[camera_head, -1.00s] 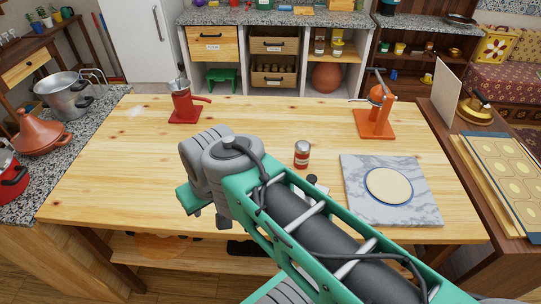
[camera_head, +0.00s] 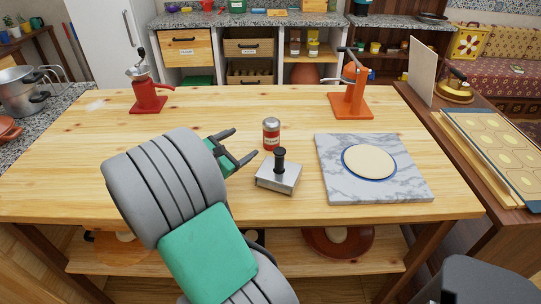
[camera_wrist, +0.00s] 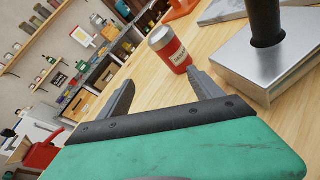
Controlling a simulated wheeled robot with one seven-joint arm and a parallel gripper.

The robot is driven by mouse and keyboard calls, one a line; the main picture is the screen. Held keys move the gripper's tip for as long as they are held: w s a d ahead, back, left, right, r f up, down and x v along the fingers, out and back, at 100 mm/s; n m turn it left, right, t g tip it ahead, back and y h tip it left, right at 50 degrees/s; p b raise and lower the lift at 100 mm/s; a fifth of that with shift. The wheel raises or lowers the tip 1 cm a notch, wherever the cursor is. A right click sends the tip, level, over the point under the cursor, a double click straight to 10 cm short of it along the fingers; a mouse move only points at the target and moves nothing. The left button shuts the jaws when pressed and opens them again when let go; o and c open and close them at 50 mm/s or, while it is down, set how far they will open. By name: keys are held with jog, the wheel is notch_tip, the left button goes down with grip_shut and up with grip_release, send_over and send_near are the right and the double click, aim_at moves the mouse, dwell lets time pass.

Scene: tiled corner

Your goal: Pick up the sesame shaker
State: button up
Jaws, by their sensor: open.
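The sesame shaker (camera_head: 271,134) is a small red cylinder with a silver cap and a pale label. It stands upright on the wooden table, behind a metal block with a black handle. My gripper (camera_head: 244,145) is open and empty, just left of the shaker, its fingers pointing toward it. In the wrist view the shaker (camera_wrist: 170,50) is beyond the fingertips, closer to the right finger, with a gap between. The open gripper (camera_wrist: 160,88) shows both dark fingers there.
The metal block with a black handle (camera_head: 279,176) stands close in front of the shaker. A marble slab (camera_head: 400,187) with a round disc lies to the right. An orange press (camera_head: 350,98) and a red grinder (camera_head: 145,88) stand farther back. The table's left part is clear.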

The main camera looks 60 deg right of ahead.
aim_at(275, 124)
jog(key=s+d+n+g+h, duration=0.1)
jog(key=n, duration=0.1)
jog(key=s+d+n+h+b, duration=0.1)
jog(key=s+d+n, duration=0.1)
jog(key=shift+d+f+g+h, duration=0.1)
jog(key=shift+d+g+h, duration=0.1)
jog(key=shift+g+h, duration=0.15)
jog(key=shift+n, duration=0.3)
jog(key=d, duration=0.3)
jog(key=s+d, duration=0.1)
jog(key=d, duration=0.7)
jog(key=shift+s+d+f, duration=0.15)
jog(key=shift+s, duration=0.15)
jog(key=c, duration=1.6)
